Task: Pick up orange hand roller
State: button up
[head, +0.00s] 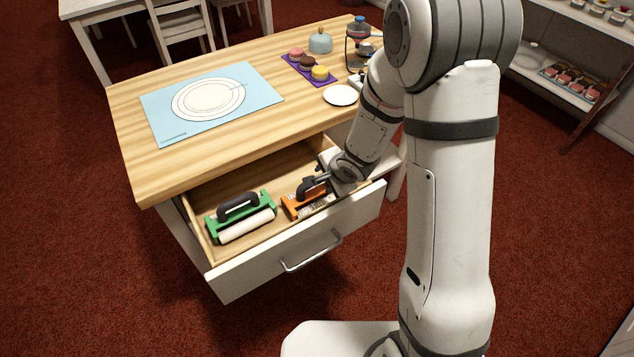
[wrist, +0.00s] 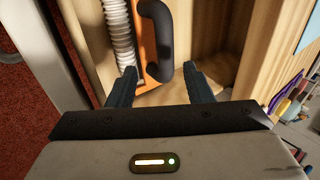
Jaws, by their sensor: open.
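The orange hand roller (head: 291,207) lies in the open drawer, in its right part in the head view. It has an orange frame, a black handle and a ribbed whitish roller. In the wrist view its orange frame (wrist: 146,42), black handle (wrist: 163,40) and ribbed roller (wrist: 119,32) run up from between my fingers. My gripper (wrist: 160,82) is open, with one finger on each side of the roller's near end. It also shows in the head view (head: 318,180), reaching into the drawer from the right and covering part of the roller. I cannot tell whether the fingers touch it.
A green hand roller (head: 241,215) lies to the left in the same drawer (head: 222,284). The drawer's walls are close around my gripper. The wooden tabletop (head: 200,160) overhangs behind, with a blue mat (head: 157,119), a purple tray (head: 293,66) and a white plate (head: 340,95).

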aim_at(315, 190)
jog(key=b+x, duration=0.1)
jog(key=x, duration=0.1)
jog(key=b+x, duration=0.1)
jog(key=x, duration=0.2)
jog(key=b+x, duration=0.1)
jog(key=x, duration=0.2)
jog(key=shift+w+a+r+b, duration=0.15)
jog(key=shift+w+a+b, duration=0.1)
jog(key=shift+a+b, duration=0.05)
jog(key=shift+r, duration=0.1)
grip_shut()
